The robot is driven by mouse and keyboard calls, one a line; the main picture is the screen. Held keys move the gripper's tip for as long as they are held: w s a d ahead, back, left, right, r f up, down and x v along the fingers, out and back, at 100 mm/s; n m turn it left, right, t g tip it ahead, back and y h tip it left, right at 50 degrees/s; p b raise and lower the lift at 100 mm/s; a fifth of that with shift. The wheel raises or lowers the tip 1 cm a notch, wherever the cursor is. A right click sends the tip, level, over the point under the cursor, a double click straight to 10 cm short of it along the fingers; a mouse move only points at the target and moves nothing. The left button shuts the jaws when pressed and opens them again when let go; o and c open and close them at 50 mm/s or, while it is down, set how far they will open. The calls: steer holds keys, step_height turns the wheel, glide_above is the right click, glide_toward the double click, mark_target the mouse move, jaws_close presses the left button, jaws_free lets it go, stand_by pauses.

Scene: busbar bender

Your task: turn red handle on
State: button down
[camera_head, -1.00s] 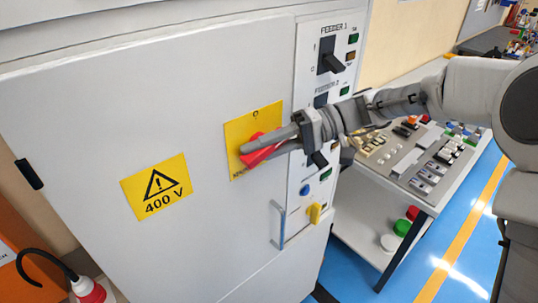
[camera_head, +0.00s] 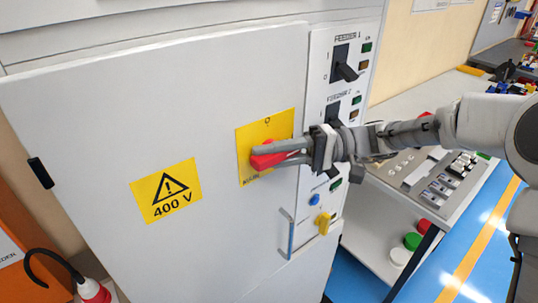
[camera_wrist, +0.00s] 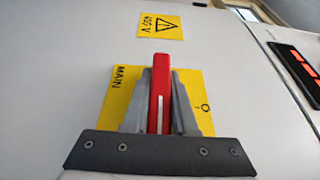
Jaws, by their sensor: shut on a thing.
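The red handle (camera_head: 268,159) sits on a yellow plate (camera_head: 246,142) on the grey cabinet door. In the wrist view the red handle (camera_wrist: 160,88) stands between my two fingers, and the yellow plate (camera_wrist: 118,98) shows the word MAIN at one end and a round mark at the other. My gripper (camera_head: 275,152) is shut on the red handle, with a finger along each side. In the head view the handle lies about level, its tip to the left, and the fingers partly cover it.
A yellow 400 V warning sign (camera_head: 166,190) is on the door, left of the handle. The feeder panel (camera_head: 345,60) with black switches, a yellow knob (camera_head: 322,222) and a door pull (camera_head: 287,233) are to the right. A workbench (camera_head: 440,185) with small parts stands further right.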

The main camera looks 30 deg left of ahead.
steer(key=c, duration=0.7)
jaws_free()
steer(key=b+v, duration=0.2)
steer(key=v, duration=1.5)
steer(key=shift+w+d, duration=0.15)
steer(key=shift+w, duration=0.05)
steer(key=shift+s, duration=0.1)
steer(key=s+d+f+m+t+h, duration=0.2)
steer(key=s+d+m+t+h, duration=0.35)
steer(key=s+t, duration=0.3)
steer(key=s+d+f+m+t+h, duration=0.1)
steer(key=s+d+t+h, duration=0.1)
steer(key=d, duration=0.4)
steer(key=s+d+f+m+t+h, duration=0.1)
steer(key=s+d+t+h, duration=0.2)
steer(key=s+d+t, duration=0.1)
steer(key=s+d+m+t+h, duration=0.1)
steer(key=s+d+t, duration=0.3)
steer(key=d, duration=0.5)
steer(key=shift+s+f+m+h, duration=0.25)
steer(key=shift+s+f+h, duration=0.15)
steer(key=shift+s+h, duration=0.35)
